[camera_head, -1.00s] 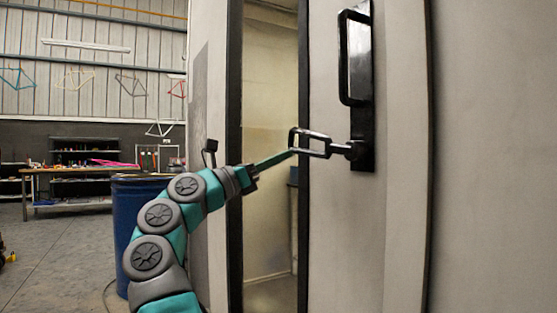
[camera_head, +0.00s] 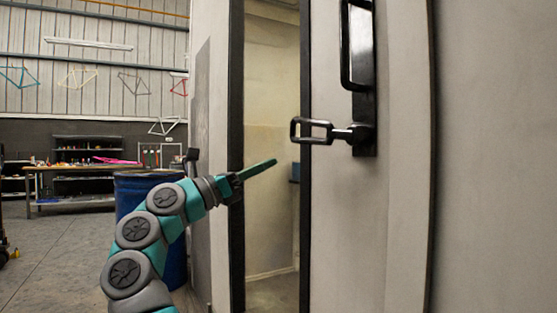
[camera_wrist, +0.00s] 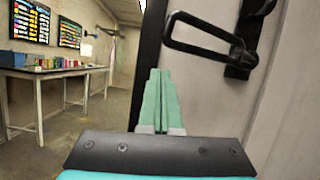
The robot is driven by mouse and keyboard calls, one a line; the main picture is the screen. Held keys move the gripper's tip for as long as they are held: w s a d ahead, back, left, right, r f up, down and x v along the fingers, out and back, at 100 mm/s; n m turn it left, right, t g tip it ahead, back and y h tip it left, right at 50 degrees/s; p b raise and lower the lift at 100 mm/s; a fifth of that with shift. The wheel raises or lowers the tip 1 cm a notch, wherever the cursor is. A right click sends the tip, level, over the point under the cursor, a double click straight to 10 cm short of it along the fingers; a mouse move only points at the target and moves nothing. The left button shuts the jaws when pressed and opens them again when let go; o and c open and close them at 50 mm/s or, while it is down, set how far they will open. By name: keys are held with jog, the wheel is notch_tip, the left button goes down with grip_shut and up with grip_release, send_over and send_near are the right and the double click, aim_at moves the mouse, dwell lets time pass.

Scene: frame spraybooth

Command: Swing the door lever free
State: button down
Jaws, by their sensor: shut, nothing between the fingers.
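The door lever (camera_head: 313,130) is a black open loop on a short stem, pointing left from a black plate on the pale door (camera_head: 345,215). A tall black pull handle (camera_head: 350,50) is on the same plate above it. My gripper (camera_head: 274,162) is shut and empty, below and left of the lever and apart from it in the head view. In the wrist view, my gripper's teal fingers (camera_wrist: 160,72) are together, and the lever (camera_wrist: 200,38) shows to their upper right.
A booth interior with a table (camera_wrist: 60,72) bearing small coloured cans and wall charts shows in the wrist view. A blue barrel (camera_head: 135,190) stands behind my arm. A workbench (camera_head: 75,168) is farther back left. Open floor lies at left.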

jog(key=v, duration=0.7)
jog(key=shift+a, duration=0.4)
jog(key=shift+w, duration=0.1)
